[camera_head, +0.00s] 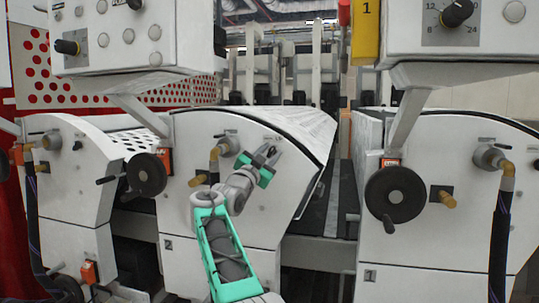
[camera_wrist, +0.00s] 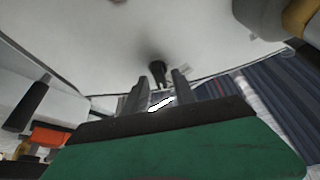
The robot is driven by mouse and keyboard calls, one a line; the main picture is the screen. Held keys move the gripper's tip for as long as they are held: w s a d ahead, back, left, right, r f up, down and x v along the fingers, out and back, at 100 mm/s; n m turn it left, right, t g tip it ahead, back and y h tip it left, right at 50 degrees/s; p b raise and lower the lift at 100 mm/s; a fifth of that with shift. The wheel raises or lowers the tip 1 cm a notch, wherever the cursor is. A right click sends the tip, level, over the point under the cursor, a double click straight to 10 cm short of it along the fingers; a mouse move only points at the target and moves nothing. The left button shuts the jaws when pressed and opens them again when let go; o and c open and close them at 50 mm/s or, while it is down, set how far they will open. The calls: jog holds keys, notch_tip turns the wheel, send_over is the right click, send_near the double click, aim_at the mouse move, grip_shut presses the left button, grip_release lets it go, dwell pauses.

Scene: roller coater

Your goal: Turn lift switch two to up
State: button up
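The middle machine (camera_head: 185,240), marked 2, has a white side panel. My gripper (camera_head: 269,153) is near the upper right of this panel, below a small label. In the wrist view my gripper (camera_wrist: 160,90) is open, its two dark fingers apart. A small black switch (camera_wrist: 157,72) stands out from the white panel just beyond the fingertips and lines up with the gap between them. I cannot tell whether either finger touches it. In the head view my gripper hides the switch, and which way the switch points is unclear.
A black handwheel (camera_head: 146,175) and a pipe fitting with a brass elbow (camera_head: 214,154) lie left of my gripper. The machine marked 1 (camera_head: 440,255) stands at right with its handwheel (camera_head: 396,194). Control boxes (camera_head: 135,35) hang above. A dark gap (camera_head: 335,205) separates the machines.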

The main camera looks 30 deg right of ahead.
jog(key=shift+f, duration=0.1)
jog(key=shift+a+f, duration=0.15)
jog(key=shift+a, duration=0.1)
jog(key=b+v, duration=0.3)
jog(key=v, duration=0.4)
jog(key=shift+s+a, duration=0.15)
